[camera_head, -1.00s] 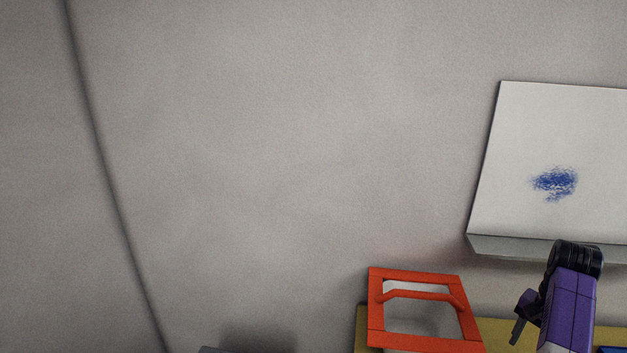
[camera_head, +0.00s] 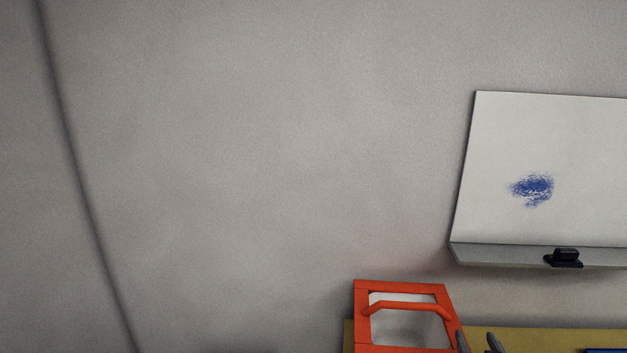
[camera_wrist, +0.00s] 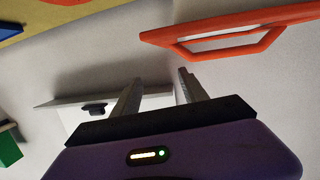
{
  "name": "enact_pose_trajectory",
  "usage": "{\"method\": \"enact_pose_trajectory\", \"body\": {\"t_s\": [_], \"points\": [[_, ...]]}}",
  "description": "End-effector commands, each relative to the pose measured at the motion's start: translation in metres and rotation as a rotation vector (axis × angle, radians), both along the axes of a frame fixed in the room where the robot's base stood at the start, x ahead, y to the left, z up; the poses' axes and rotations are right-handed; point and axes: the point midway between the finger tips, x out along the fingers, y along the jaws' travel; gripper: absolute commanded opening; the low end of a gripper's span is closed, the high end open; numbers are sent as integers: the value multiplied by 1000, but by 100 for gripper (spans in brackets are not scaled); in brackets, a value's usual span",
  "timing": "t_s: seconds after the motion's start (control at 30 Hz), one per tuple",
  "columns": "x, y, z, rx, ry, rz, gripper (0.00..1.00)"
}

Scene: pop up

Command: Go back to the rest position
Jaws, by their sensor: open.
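My gripper (camera_head: 478,343) shows only as two grey fingertips at the bottom edge of the head view, beside the orange frame's right side. In the wrist view my gripper (camera_wrist: 160,78) has its two fingers apart, with nothing between them. It is open and empty. The rest of my arm is out of the head view.
A whiteboard (camera_head: 500,140) with a blue scribble (camera_head: 532,188) hangs on the right, a black eraser-like block (camera_head: 565,257) on its ledge. An orange frame with a handle (camera_head: 360,315) stands before a yellow surface (camera_head: 570,338). A green block (camera_wrist: 9,150) shows in the wrist view.

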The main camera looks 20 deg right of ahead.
Motion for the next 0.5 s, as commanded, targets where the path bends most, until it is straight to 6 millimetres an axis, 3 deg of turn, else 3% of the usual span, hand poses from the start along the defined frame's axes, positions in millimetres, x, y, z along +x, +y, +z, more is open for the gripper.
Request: {"method": "enact_pose_trajectory", "body": {"t_s": [0.03, 0.2, 0.5], "points": [[-10, 25, -5, -25, -11, 43, 51], [-40, 100, 0, -96, -75, 178, 51], [-116, 215, 18, -127, -162, 382, 51]]}}
